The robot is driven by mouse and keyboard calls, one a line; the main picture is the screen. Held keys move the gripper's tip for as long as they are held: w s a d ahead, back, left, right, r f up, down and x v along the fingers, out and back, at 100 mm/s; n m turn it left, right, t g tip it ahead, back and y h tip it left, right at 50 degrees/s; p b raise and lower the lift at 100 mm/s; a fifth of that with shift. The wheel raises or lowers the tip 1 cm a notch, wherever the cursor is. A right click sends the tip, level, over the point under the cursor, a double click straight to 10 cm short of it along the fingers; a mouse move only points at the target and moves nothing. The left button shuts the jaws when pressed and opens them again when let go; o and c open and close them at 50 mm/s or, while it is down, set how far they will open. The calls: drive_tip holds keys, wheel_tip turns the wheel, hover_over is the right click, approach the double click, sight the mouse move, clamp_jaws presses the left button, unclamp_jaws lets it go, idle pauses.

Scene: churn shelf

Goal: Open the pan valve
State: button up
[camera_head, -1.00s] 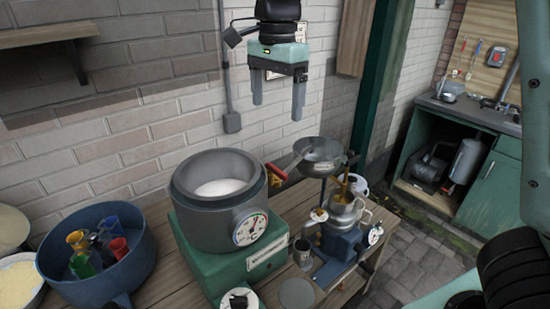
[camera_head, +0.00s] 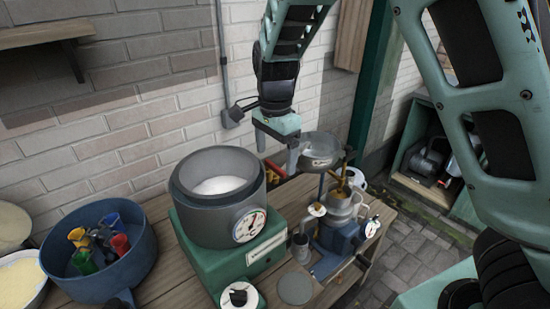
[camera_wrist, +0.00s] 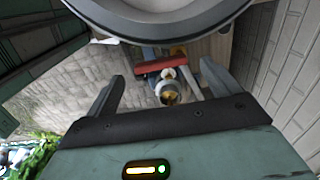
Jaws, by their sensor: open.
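The valve's red handle (camera_wrist: 160,64) and brass body (camera_wrist: 172,94) show between my fingers in the wrist view, below a large grey round rim (camera_wrist: 160,22). In the head view the red and yellow valve parts (camera_head: 270,173) lie between the grey pan with the dial (camera_head: 217,200) and the shallow metal bowl (camera_head: 320,150), partly hidden by my gripper. My gripper (camera_head: 275,148) points down there, left of the bowl. It also shows in the wrist view (camera_wrist: 160,86), open and empty, its fingers either side of the valve. I cannot tell how near they are in depth.
A separator-like machine (camera_head: 340,235) with metal cups stands under the bowl. A blue tub (camera_head: 125,275) holding coloured pieces is at the left. The brick wall (camera_head: 130,110) is close behind. Paving and a green cabinet lie to the right.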

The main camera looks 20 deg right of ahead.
drive_tip(key=shift+f, duration=1.2)
drive_tip(key=c, duration=1)
drive_tip(key=shift+n, duration=0.3)
drive_tip(key=shift+w+d+n, duration=0.3)
drive_tip(key=shift+w+n, duration=0.3)
drive_tip(key=shift+n, duration=2.25)
drive_tip(key=shift+w+d+n, duration=0.35)
drive_tip(key=shift+w+n, duration=0.3)
drive_tip(key=shift+n, duration=2.25)
drive_tip(key=shift+w+d+n, duration=0.3)
drive_tip(key=shift+w+n, duration=0.3)
drive_tip(key=shift+n, duration=2.25)
